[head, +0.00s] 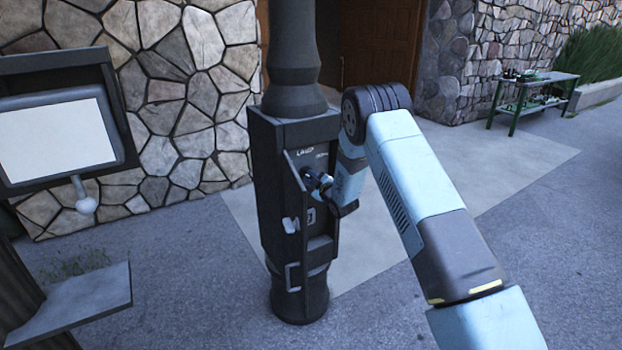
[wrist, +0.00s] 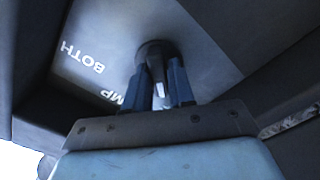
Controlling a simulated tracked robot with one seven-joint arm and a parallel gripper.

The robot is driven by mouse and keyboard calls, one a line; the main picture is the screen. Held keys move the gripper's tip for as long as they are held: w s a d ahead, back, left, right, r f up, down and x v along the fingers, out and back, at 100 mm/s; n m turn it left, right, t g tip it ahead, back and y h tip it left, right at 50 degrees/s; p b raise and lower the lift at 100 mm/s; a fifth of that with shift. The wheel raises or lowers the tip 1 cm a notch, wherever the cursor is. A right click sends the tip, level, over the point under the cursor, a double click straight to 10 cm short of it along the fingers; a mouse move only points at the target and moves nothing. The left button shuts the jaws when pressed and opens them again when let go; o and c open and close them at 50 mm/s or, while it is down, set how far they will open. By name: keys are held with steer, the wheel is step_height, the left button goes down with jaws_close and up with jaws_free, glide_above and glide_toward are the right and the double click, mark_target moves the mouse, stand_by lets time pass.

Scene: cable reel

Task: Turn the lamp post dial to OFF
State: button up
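The dark lamp post (head: 268,185) stands in the middle of the head view, with a lettered control box on its front. In the wrist view, the round black dial (wrist: 154,49) sits on a grey panel (wrist: 205,55). White lettering reads BOTH and, partly hidden, MP. My gripper (wrist: 162,88) reaches the dial, with one finger on each side of its lower part and a white mark between them. The fingers appear closed on the dial. In the head view my gripper (head: 316,180) is at the box front, and the dial is hidden there. No OFF label is readable.
A panel with a pale screen (head: 58,140) and a grey shelf (head: 75,300) stand at left. A stone wall (head: 180,90) is behind the post. A green table (head: 533,90) with small items is far right. The paving between is clear.

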steer(key=o, duration=0.4)
steer(key=shift+a, duration=0.1)
steer(key=shift+c, duration=0.2)
steer(key=shift+r, duration=0.1)
steer(key=v, duration=1.3)
steer(key=shift+s+d, duration=0.2)
steer(key=shift+s, duration=0.1)
